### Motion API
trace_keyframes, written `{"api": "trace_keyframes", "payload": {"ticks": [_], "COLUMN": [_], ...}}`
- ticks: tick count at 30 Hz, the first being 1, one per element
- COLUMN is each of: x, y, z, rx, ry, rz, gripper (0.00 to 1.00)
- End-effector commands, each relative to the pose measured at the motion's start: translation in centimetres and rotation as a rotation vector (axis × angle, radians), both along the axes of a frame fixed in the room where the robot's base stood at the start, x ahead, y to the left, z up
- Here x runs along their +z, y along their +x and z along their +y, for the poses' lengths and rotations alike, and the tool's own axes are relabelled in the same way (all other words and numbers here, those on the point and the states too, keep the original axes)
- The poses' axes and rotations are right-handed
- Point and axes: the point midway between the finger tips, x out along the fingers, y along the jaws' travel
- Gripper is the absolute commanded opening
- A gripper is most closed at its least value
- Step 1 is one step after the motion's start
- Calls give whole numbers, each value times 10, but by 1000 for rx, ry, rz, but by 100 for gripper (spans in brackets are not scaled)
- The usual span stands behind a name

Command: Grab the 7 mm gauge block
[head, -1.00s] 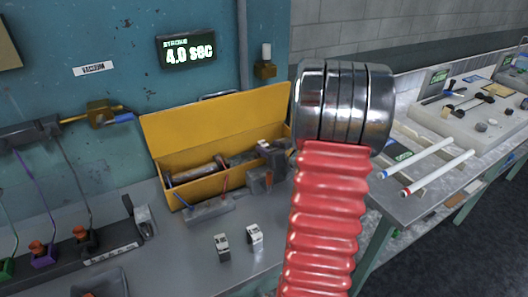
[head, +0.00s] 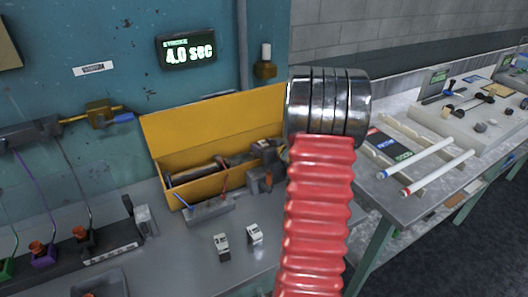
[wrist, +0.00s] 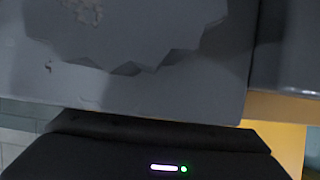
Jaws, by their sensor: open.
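Two small pale blocks stand on the grey bench in the head view, the left block (head: 222,247) and the right block (head: 254,235). They look like gauge blocks, but their markings are too small to read, so I cannot tell which is 7 mm. My red ribbed arm stands to their right and near the camera. The dark body of my gripper (wrist: 155,152), with a small light, fills the bottom of the wrist view. My gripper is open; its fingertips are not clear. Neither block is recognisable in the wrist view.
A yellow toolbox (head: 213,118) with its lid up stands behind the blocks, holding dark tools. A grey holder (head: 207,211) with thin rods is in front of it. Several cabled plugs line the left. A second bench (head: 398,205) with white rods lies right.

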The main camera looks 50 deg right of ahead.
Motion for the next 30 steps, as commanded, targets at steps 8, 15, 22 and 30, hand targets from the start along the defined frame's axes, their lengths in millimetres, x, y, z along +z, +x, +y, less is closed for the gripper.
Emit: {"api": "trace_keyframes", "payload": {"ticks": [8,15,22,30], "x": [0,0,0,0], "y": [0,-1,-1,-1], "z": [0,0,0,0], "rx": [0,0,0,0], "ry": [0,0,0,0], "rz": [0,0,0,0], "gripper": [45,40,24,5]}}
